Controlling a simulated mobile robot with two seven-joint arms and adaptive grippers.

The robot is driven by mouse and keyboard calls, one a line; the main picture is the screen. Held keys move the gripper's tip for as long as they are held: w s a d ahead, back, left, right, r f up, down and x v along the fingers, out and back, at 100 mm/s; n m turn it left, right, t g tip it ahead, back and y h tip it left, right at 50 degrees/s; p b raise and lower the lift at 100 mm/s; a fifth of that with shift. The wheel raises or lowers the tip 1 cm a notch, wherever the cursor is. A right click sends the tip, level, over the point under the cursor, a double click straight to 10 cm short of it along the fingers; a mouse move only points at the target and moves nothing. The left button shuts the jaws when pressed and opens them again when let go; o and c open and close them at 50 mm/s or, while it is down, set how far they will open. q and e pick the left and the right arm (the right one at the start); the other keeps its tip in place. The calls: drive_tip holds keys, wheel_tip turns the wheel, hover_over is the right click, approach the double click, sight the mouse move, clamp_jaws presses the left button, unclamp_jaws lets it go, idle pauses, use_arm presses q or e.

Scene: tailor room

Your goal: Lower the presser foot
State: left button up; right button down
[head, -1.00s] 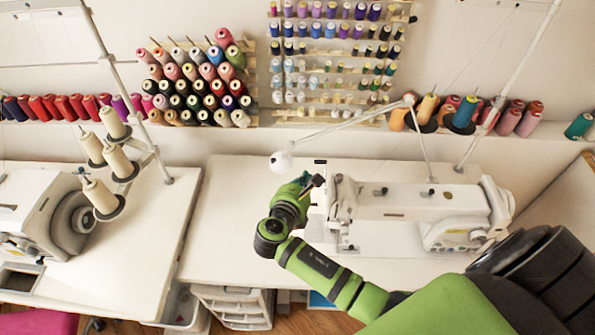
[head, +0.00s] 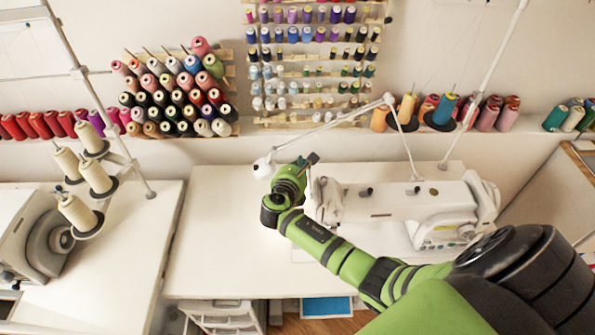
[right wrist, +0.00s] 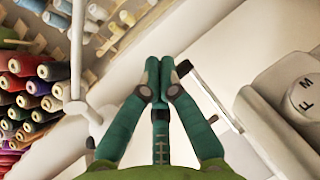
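A white sewing machine (head: 400,200) stands on the table in the head view. Its head end is at the left, just beside my right gripper (head: 305,163). The presser foot is not visible; the machine head and my arm hide that area. In the right wrist view, the green fingers of my right gripper (right wrist: 159,64) come together at the tips, with nothing visible between them. A small dark-tipped piece (right wrist: 183,68) on a pale bar is close to the right of the fingertips; I cannot tell whether they touch. My left gripper is not in view.
A white lamp (head: 262,168) on a jointed arm hangs close behind my right gripper. A thread stand pole (head: 485,80) rises behind the machine. Spool racks (head: 175,95) line the wall. The white table (head: 220,240) is clear left of the machine. Another machine (head: 35,240) stands at far left.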

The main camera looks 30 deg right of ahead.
drive_tip(key=shift+w+d, duration=0.1)
idle(0.3)
wheel_tip(320, 180, down, 6)
drive_tip(key=b, duration=0.4)
drive_tip(key=shift+w+d+b, duration=0.25)
drive_tip(key=shift+w+b, duration=0.1)
drive_tip(key=shift+w, duration=0.1)
drive_tip(key=s+a+r+p, duration=0.3)
drive_tip(key=s+p, duration=0.3)
drive_tip(key=p, duration=0.1)
drive_tip(key=shift+a, duration=0.35)
idle(0.6)
